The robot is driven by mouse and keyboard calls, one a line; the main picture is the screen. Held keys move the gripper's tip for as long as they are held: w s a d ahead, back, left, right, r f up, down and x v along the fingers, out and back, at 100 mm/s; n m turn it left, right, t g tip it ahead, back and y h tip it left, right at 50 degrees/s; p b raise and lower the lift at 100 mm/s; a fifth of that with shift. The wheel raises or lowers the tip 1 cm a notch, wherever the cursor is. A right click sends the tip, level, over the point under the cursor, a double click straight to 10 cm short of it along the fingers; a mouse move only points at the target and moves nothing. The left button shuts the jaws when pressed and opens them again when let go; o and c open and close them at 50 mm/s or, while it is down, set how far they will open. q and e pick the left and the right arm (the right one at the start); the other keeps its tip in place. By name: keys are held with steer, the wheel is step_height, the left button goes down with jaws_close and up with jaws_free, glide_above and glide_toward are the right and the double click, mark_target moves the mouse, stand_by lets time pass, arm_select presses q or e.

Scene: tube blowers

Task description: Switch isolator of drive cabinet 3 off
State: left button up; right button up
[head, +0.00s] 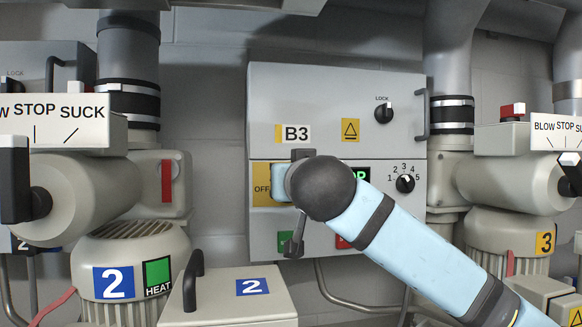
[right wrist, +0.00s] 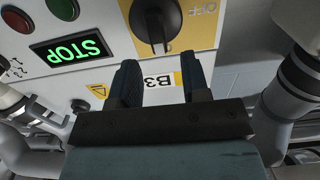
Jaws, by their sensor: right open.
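The drive cabinet labelled B3 (head: 337,95) stands against the wall in the middle of the head view. Its isolator, a black rotary knob (right wrist: 156,22) on a yellow plate (right wrist: 200,22) marked OFF, shows at the top of the right wrist view. The knob's grip points toward the B3 label, not toward OFF. In the head view the knob is hidden behind my right wrist; the yellow plate's left edge (head: 261,186) shows. My right gripper (right wrist: 162,68) is open and empty, its two fingers short of the knob and apart from it. My left gripper is not in view.
Blower 2 (head: 130,265) stands left, blower 3 (head: 510,240) right. A box marked 2 (head: 240,303) stands low in front.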

steer(key=w, duration=0.2)
steer(key=shift+w+a+f, duration=0.1)
steer(key=shift+w+a, duration=0.2)
steer(key=shift+w, duration=0.05)
steer(key=shift+s, duration=0.1)
steer(key=shift+c, duration=0.9)
jaws_close()
